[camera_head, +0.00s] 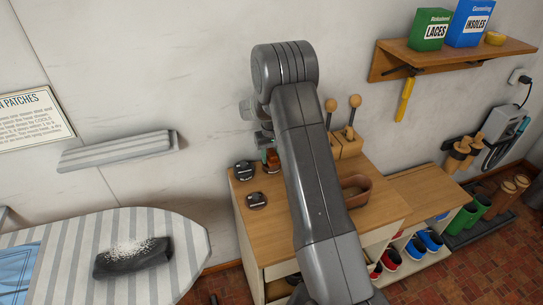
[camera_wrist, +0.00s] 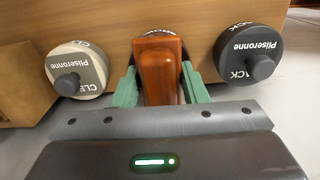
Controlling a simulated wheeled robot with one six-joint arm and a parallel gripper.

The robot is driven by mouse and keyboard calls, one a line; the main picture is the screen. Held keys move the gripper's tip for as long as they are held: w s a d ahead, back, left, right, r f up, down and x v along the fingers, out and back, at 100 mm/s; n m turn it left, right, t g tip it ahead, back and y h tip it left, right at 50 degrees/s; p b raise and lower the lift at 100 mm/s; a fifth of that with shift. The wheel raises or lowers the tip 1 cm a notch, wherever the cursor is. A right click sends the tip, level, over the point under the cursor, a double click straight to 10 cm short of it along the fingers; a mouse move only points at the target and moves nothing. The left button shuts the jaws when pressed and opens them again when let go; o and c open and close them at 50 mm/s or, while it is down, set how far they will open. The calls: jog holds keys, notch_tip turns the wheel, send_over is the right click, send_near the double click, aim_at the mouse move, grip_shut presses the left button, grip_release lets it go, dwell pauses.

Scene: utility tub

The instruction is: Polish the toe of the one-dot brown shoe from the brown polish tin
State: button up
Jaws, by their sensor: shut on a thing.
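My gripper (camera_wrist: 161,88) has green fingers shut on a reddish-brown wooden brush handle (camera_wrist: 160,66). In the head view my gripper (camera_head: 267,146) is at the back of the wooden bench, with the brush (camera_head: 272,158) in it. A round tin (camera_wrist: 157,34) sits at the brush's far end, mostly hidden, its label unreadable; I cannot tell whether the brush touches it. A pale-labelled tin (camera_wrist: 77,70), partly reading "CLE", is to the left, and a dark tin (camera_wrist: 248,54), partly reading "ACK", to the right. I cannot identify the one-dot brown shoe.
A striped ironing board (camera_head: 190,237) is at left; a low rack (camera_head: 437,187) with coloured shoes is at right.

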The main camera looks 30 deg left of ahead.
aim_at(272, 151)
jog(key=shift+f, duration=0.1)
dwell(0.3)
jog(key=shift+r+p, duration=1.65)
jog(key=shift+r, duration=1.9)
